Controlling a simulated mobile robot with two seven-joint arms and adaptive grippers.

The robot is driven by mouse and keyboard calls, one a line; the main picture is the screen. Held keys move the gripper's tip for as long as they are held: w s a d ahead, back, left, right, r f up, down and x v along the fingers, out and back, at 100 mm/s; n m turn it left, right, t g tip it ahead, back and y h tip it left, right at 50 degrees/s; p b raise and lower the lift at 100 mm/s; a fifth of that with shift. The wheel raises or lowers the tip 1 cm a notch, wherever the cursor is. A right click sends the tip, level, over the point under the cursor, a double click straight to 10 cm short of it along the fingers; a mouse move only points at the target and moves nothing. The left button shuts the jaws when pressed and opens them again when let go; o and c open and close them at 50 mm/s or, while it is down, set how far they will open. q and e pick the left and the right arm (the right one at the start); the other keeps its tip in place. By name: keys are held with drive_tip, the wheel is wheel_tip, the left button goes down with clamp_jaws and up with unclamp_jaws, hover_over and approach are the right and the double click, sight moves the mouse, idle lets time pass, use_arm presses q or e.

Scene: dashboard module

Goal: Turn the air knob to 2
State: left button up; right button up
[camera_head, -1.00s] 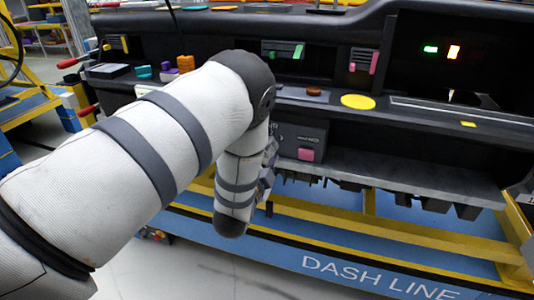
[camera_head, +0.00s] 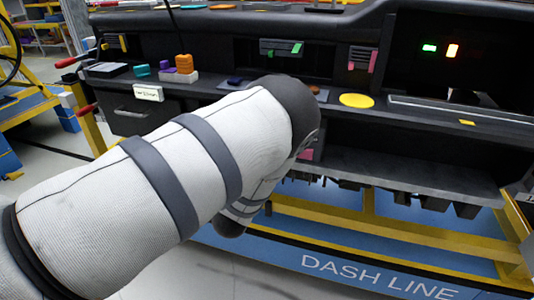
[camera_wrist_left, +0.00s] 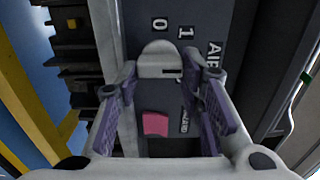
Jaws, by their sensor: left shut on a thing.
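The air knob (camera_wrist_left: 160,58) is a pale rounded knob with a dark slot, on a dark panel in the left wrist view. Labels 0 and 1 stand above it, and the word AIR (camera_wrist_left: 214,58) is to its right. My left gripper (camera_wrist_left: 160,74) is shut on the knob, its purple-padded fingers on either side. A further label (camera_wrist_left: 185,121) below the knob is too small to read surely. In the head view my left arm hides the knob and gripper. My right gripper is not in view.
A pink square (camera_wrist_left: 155,124) sits below the knob in the left wrist view. The head view shows the black dashboard (camera_head: 430,150), a yellow disc (camera_head: 356,100), a vent (camera_head: 280,47) with a green tab, and an orange block (camera_head: 184,63). A yellow frame (camera_head: 330,217) runs below.

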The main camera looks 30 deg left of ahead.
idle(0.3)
use_arm(q)
drive_tip(key=o, duration=1.2)
drive_tip(key=shift+c, duration=0.2)
drive_tip(key=v, duration=1.2)
